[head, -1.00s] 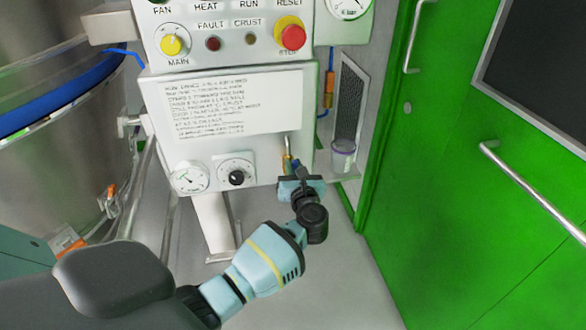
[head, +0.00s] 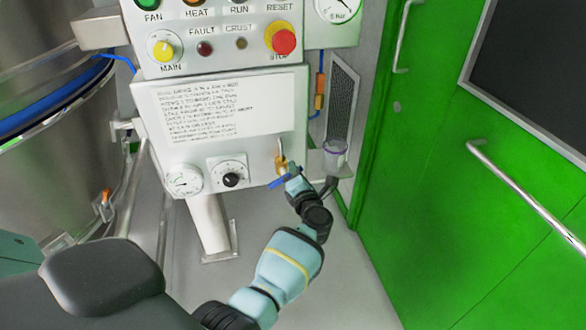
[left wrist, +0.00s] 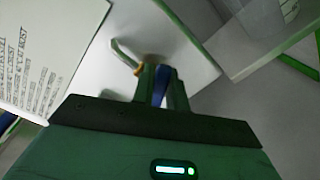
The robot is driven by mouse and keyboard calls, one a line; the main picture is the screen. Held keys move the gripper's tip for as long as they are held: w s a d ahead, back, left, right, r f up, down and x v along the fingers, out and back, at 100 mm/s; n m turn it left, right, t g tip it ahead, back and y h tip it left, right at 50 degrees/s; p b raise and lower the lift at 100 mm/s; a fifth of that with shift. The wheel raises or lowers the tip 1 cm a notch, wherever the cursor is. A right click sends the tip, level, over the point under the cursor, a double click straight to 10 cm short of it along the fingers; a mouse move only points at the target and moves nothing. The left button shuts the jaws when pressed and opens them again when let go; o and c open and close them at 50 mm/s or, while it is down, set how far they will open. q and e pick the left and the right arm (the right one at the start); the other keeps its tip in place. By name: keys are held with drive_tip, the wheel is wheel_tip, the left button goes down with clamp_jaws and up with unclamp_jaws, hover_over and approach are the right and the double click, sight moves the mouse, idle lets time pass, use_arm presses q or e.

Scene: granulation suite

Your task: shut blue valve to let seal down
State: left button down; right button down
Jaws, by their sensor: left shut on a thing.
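The blue valve handle (head: 277,183) is at the lower right edge of the white control panel, below a brass fitting (head: 281,161). My left gripper (head: 286,177) is at the handle. In the left wrist view my left gripper (left wrist: 160,88) is shut on the blue handle (left wrist: 159,80), which shows between its two fingers, with a bent metal pipe (left wrist: 124,50) just beyond. A blue band (head: 50,104), perhaps the seal, rings the steel vessel at the left. A thin blue tube runs from near it to the panel. My right gripper is out of view.
The white panel (head: 185,152) carries a printed notice, gauges, lamps and knobs, including a red stop button (head: 284,41). A small cup (head: 334,155) stands on a bracket right of the valve. A green door (head: 440,210) with metal handles fills the right side.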

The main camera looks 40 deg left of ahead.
use_arm(q)
drive_tip(key=m, duration=0.2)
drive_tip(key=shift+w+d+f+m, duration=0.15)
drive_tip(key=shift+f+m, duration=0.2)
drive_tip(key=shift+m, duration=0.05)
drive_tip(key=shift+f+m+p, duration=0.2)
drive_tip(key=shift+f+m, duration=0.05)
drive_tip(key=shift+m, duration=0.5)
drive_tip(key=shift+f+m+p, duration=0.15)
drive_tip(key=shift+f+m, duration=0.05)
drive_tip(key=shift+m, duration=0.55)
drive_tip(key=shift+f, duration=0.1)
drive_tip(key=c, duration=1.4)
unclamp_jaws()
drive_tip(key=p+v, duration=0.3)
drive_tip(key=v, duration=0.4)
drive_tip(key=shift+s+d, duration=0.25)
drive_tip(key=shift+d, duration=0.05)
